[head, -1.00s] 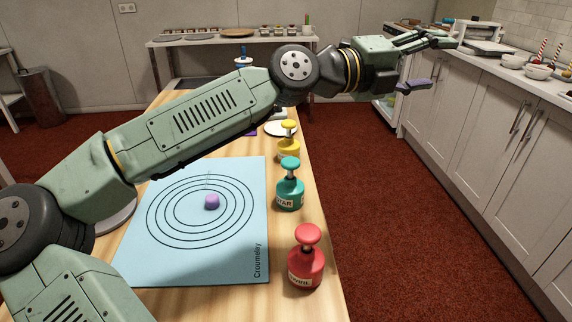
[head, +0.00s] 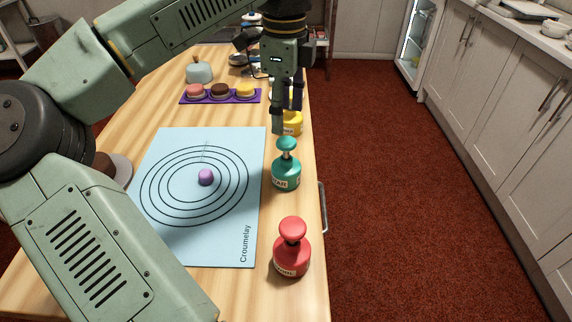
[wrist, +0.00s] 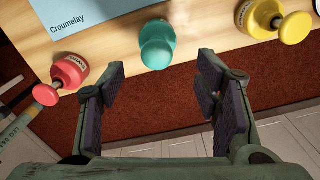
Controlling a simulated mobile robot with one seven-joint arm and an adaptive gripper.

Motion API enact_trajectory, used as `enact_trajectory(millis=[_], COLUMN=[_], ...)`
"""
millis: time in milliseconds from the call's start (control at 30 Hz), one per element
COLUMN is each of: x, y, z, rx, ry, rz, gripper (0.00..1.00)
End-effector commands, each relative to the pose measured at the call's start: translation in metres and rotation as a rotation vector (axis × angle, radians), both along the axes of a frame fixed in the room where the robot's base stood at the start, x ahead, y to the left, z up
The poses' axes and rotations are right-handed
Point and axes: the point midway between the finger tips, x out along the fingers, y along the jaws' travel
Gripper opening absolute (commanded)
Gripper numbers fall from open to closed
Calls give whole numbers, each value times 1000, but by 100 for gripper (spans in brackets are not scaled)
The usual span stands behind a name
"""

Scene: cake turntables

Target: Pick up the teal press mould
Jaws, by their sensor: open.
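The teal press mould (head: 286,172) stands upright near the right edge of the wooden table, beside the blue mat, with its round knob on top and a label on its front. My gripper (head: 287,118) points down above and just behind it in the head view, open and empty. In the wrist view the teal press mould (wrist: 157,46) lies ahead of my open fingers (wrist: 165,98), roughly centred between them and apart from them.
A red press mould (head: 292,250) stands nearer and a yellow one (head: 292,123) stands behind, partly hidden by my gripper. The blue mat (head: 180,240) holds a small purple piece (head: 206,177). A purple tray (head: 186,99) of cakes is farther back. Red floor lies right.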

Motion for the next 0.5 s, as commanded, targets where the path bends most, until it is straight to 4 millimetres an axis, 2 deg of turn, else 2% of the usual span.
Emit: enact_trajectory(millis=[100,333,500], x=[0,-2,-6], y=[0,-2,-5], z=[-16,-34,-60], rx=[-1,-4,-5], ry=[3,2,3], rz=[-3,-4,-6], gripper=[58,58,58])
